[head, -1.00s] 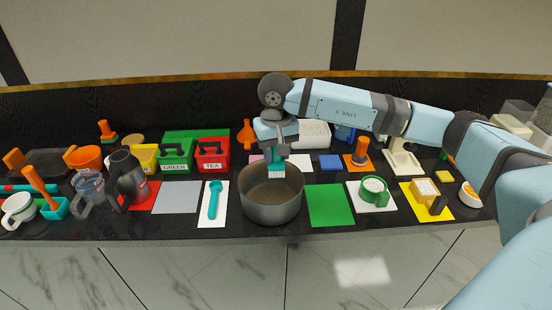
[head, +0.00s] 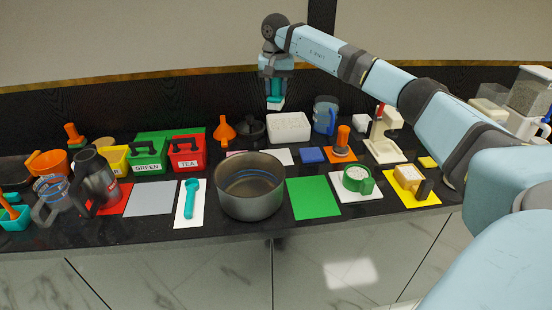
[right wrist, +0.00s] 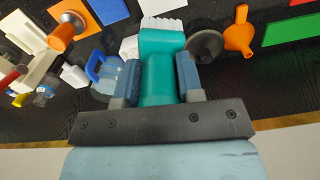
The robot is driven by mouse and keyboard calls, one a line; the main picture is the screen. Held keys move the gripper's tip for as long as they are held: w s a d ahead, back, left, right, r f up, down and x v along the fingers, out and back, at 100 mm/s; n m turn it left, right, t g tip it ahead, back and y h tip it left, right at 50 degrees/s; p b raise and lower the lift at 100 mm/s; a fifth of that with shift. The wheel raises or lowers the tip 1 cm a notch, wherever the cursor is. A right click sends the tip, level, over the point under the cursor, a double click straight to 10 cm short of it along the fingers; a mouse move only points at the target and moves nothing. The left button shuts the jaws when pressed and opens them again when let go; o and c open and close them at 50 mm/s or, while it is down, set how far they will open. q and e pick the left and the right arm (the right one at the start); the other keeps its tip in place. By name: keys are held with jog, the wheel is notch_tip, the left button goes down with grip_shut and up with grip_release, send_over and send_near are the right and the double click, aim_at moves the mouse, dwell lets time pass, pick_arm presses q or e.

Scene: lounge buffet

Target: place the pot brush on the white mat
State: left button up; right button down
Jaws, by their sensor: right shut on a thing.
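The pot brush (head: 276,88) has a teal handle and white bristles. My right gripper (head: 276,76) is shut on its handle and holds it upright, bristles down, in the air above the back of the counter. In the right wrist view the teal handle (right wrist: 158,82) sits between both fingers (right wrist: 158,66), with the white bristles (right wrist: 163,25) beyond. A plain white mat (head: 286,157) lies behind the pot, partly hidden by it. Other white mats lie under the teal spoon (head: 191,197) and under the green round strainer (head: 357,181). My left gripper is not in view.
A large metal pot (head: 249,200) stands at the front middle. A white box (head: 289,127), a dark lidded pot (head: 251,132), an orange funnel (head: 224,130) and a blue jug (head: 325,114) stand at the back. The green mat (head: 313,198) is bare.

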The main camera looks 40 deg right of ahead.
pick_arm(q)
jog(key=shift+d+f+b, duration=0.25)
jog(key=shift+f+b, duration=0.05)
jog(key=shift+b, duration=0.6)
pick_arm(e)
jog(key=shift+f, duration=9.75)
jog(key=shift+f, duration=0.1)
jog(key=c, duration=0.8)
grip_release()
jog(key=shift+o, duration=0.2)
jog(key=shift+r, duration=0.3)
pick_arm(q)
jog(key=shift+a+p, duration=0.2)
jog(key=shift+p, duration=0.45)
pick_arm(e)
notch_tip(320, 180, up, 12)
jog(key=shift+f, duration=0.15)
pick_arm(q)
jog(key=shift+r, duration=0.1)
